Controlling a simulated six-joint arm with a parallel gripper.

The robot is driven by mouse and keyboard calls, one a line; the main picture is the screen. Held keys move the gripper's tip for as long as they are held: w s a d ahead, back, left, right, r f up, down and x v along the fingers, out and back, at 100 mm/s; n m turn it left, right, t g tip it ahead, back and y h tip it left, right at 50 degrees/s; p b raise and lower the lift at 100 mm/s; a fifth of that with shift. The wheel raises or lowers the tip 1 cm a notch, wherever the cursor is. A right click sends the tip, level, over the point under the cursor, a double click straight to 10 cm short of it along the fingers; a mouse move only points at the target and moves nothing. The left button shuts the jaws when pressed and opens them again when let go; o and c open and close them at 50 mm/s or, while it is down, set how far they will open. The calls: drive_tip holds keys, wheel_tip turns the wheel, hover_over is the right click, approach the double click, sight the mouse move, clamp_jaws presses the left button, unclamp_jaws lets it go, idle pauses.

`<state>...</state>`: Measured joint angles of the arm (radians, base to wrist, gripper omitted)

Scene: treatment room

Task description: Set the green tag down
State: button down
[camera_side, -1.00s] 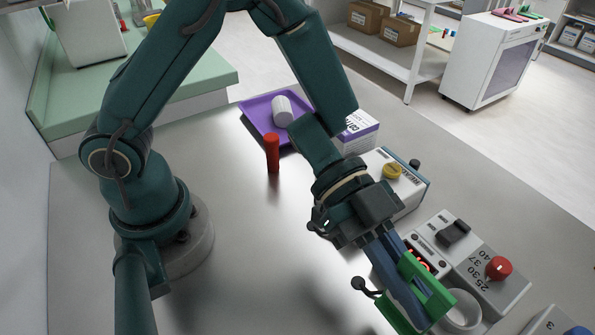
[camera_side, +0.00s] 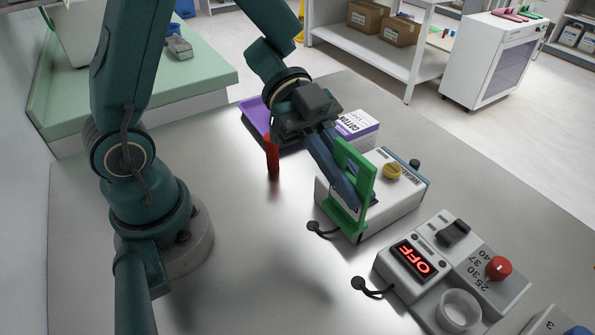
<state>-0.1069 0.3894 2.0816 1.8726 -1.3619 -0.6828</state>
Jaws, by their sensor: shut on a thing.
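The green tag (camera_side: 368,181) looks like an upright green frame. My gripper (camera_side: 345,185) is shut on it, with its blue fingers reaching into the frame. In this view the tag is in front of the left end of the white device with the yellow knob (camera_side: 392,171). It appears raised above the table (camera_side: 250,260), but I cannot tell the exact height. The fingers and the tag hide part of that device's front.
A red cylinder (camera_side: 272,154) stands left of my gripper, near the purple tray (camera_side: 254,116). A cotton box (camera_side: 357,128) is behind. A control box with a red knob (camera_side: 498,268) and an OFF display stands front right. The table's middle and front left are clear.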

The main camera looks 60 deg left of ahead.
drive_tip(key=shift+s+d+f, duration=0.8)
drive_tip(key=shift+d+f, duration=0.75)
drive_tip(key=shift+f, duration=0.2)
drive_tip(key=shift+s+d+f, duration=0.75)
drive_tip(key=shift+d+f, duration=0.85)
drive_tip(key=shift+f, duration=0.1)
drive_tip(key=shift+s+d+f, duration=0.8)
drive_tip(key=shift+d+f, duration=0.75)
drive_tip(key=shift+f, duration=0.2)
drive_tip(key=shift+f, duration=0.1)
drive_tip(key=c, duration=1)
unclamp_jaws()
